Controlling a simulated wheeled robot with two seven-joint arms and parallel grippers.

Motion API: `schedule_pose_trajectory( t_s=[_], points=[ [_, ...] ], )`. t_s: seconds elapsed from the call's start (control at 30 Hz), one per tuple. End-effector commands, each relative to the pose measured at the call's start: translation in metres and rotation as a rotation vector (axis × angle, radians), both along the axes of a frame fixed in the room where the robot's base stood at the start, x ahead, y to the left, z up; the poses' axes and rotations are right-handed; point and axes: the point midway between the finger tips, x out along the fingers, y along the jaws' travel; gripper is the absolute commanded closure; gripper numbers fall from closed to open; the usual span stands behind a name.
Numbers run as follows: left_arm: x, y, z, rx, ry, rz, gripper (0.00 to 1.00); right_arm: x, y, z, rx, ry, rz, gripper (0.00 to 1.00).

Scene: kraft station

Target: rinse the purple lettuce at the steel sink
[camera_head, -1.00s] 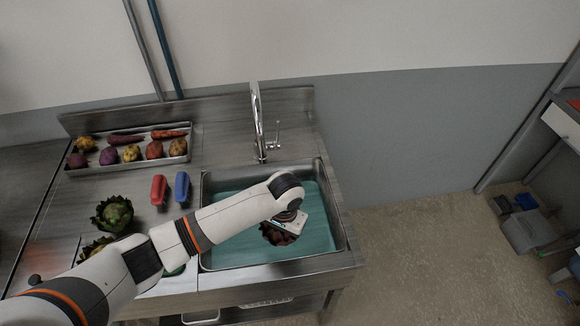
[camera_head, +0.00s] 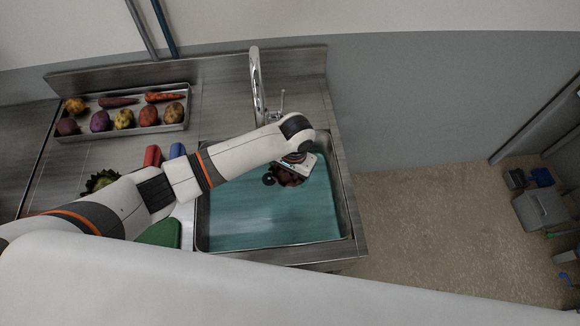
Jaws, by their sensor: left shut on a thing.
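The purple lettuce (camera_head: 287,177) is a dark reddish head over the right part of the steel sink (camera_head: 346,205). My left gripper (camera_head: 292,169) is shut on it from above, and the wrist hides part of the leaves. The sink basin has a teal, water-like surface, and I cannot tell whether the lettuce touches it. A chrome faucet (camera_head: 256,85) stands at the sink's back edge, behind my left wrist. My right gripper is not in view.
A metal tray (camera_head: 186,117) with several root vegetables sits at the back left. A red block (camera_head: 152,156), a blue block (camera_head: 177,150), a green lettuce (camera_head: 101,181) and a green item (camera_head: 161,233) lie left of the sink.

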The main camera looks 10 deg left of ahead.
Motion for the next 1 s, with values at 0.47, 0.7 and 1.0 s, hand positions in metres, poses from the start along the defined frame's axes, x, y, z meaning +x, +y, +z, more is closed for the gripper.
schedule_pose_trajectory(
  t_s=[0.47,0.7,1.0],
  points=[
    [0.000,0.000,-0.053,0.000,-0.001,-0.002,0.50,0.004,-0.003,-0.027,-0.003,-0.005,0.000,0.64],
    [0.000,0.000,-0.076,0.000,-0.001,-0.002,0.50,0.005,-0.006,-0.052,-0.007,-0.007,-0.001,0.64],
    [0.000,0.000,-0.104,0.001,-0.001,-0.002,0.50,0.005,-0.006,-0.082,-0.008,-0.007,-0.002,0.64]
  ],
)
